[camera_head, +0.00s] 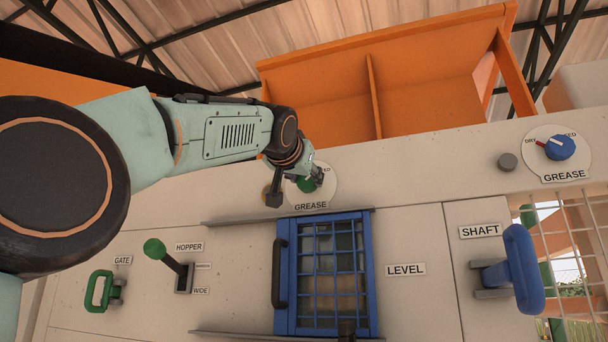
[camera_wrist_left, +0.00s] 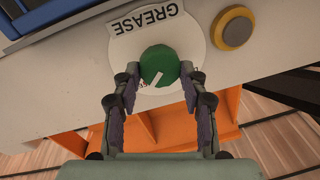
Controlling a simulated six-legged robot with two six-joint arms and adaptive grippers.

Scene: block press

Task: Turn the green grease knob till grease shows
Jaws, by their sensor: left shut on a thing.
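The green grease knob (camera_head: 307,186) sits on a white round dial above a GREASE label on the pale panel. In the left wrist view the green knob (camera_wrist_left: 158,64) shows a white pointer line slanting toward its lower left edge. My left gripper (camera_head: 297,180) reaches it from the left. In the wrist view its two fingers (camera_wrist_left: 160,72) are on either side of the knob, shut on it. In the head view my gripper partly hides the dial.
A blue knob (camera_head: 560,147) with its own GREASE label is at the far right, beside a plain grey disc (camera_head: 507,161). Below are a blue barred door (camera_head: 325,270), a green-tipped hopper lever (camera_head: 155,249), a green gate handle (camera_head: 99,291) and a blue shaft handle (camera_head: 523,268).

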